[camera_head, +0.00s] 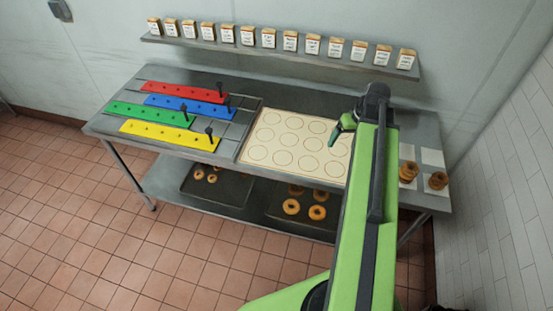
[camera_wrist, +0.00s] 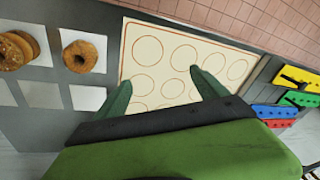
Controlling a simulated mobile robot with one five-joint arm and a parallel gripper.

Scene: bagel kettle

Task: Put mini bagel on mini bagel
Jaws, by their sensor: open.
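Mini bagels stand on white paper squares at the right end of the table. The nearer-right pile (camera_head: 438,181) shows a stack of bagels, and the other one (camera_head: 408,172) sits just left of it. In the wrist view, an offset stack of bagels (camera_wrist: 17,50) is at the far left, and a seeded bagel (camera_wrist: 80,56) lies beside it on its own square; whether another is under it I cannot tell. My gripper (camera_head: 336,136) is open and empty above the circle-marked mat, left of the bagels. Its two fingers show apart in the wrist view (camera_wrist: 160,80).
The cream mat (camera_head: 283,142) with printed circles is bare. Red, blue, green and yellow bars (camera_head: 170,135) with upright handles lie at the left. A wall shelf (camera_head: 220,44) holds several labelled boxes. Trays with more bagels (camera_head: 291,206) sit on the lower shelf. Empty paper squares (camera_wrist: 86,97) adjoin the bagels.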

